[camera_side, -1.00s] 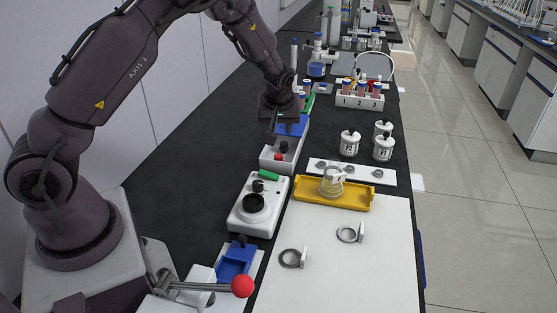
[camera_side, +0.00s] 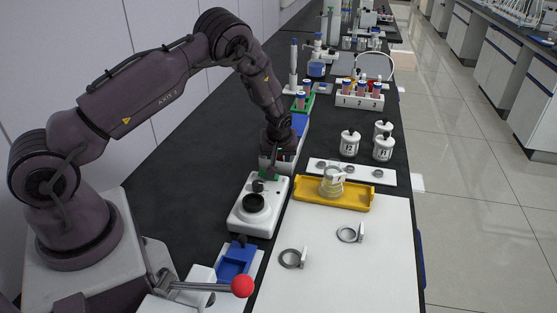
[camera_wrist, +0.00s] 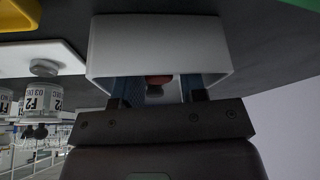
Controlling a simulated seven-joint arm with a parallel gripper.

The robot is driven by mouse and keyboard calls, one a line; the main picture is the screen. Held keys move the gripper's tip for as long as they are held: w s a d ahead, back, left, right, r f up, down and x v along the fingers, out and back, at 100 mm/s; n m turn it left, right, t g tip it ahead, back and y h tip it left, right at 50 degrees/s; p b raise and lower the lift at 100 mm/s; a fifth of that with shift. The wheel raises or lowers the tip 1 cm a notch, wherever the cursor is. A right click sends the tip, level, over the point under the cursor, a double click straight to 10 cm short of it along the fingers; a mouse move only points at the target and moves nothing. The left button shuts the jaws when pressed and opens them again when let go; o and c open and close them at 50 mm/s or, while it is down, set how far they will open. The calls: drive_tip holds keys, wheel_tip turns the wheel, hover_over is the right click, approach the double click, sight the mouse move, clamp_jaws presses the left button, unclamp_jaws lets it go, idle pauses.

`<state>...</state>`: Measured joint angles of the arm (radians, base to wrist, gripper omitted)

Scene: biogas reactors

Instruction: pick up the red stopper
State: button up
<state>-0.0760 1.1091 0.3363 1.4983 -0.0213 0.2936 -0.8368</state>
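The red stopper (camera_wrist: 158,79) shows in the wrist view as a small rounded red end inside the white box (camera_wrist: 155,45), with a dark part below it. My gripper (camera_wrist: 160,90) has its two fingers apart, one on each side of the stopper. A gap shows at the right finger; contact on the left is unclear. In the side view my gripper (camera_side: 279,150) is low over the white box (camera_side: 264,163) and hides most of it and the stopper.
A white device with a black round top (camera_side: 254,202) stands just in front. A yellow tray (camera_side: 310,195) with a beaker (camera_side: 332,181) is to the right. Labelled jars (camera_side: 349,144) and a numbered tube rack (camera_side: 360,101) stand farther back. The white board (camera_side: 345,265) has free room.

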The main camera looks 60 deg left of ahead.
drive_tip(key=c, duration=0.6)
drive_tip(key=shift+r, duration=0.15)
